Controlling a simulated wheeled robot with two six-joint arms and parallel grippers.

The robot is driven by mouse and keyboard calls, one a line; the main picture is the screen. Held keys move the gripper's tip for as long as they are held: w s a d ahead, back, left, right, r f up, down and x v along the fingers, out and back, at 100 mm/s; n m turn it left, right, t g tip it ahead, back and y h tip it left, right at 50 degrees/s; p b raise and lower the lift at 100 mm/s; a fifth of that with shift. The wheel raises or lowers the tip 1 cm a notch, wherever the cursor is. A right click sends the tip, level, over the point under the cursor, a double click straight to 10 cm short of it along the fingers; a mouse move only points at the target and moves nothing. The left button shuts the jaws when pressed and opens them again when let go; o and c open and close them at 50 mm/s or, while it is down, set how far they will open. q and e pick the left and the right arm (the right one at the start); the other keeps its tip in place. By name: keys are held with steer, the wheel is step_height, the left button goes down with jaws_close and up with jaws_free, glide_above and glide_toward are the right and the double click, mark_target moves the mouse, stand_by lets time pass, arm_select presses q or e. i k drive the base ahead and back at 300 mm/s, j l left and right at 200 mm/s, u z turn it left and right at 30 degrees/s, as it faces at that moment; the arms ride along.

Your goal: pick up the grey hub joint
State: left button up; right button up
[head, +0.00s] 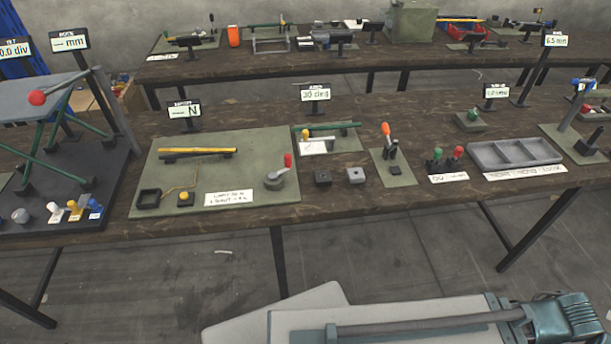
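A small rounded grey piece (22,215), which looks like the grey hub joint, sits at the front left on the dark base plate (55,188) of a test stand. It is the leftmost of a short row with a white piece (55,214), a yellow piece (73,209) and a blue piece (95,208). Its details are too small to tell. Neither of my grippers' fingertips is in view. Only parts of my own body and arm show along the bottom edge, far from the grey piece.
To the right, the wooden table (330,215) holds a green-grey board (240,145), a dark block (322,178), a light grey block (355,175) and a grey tray (473,158).

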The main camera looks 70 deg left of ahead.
mark_target(355, 174)
steer(key=u, duration=2.05)
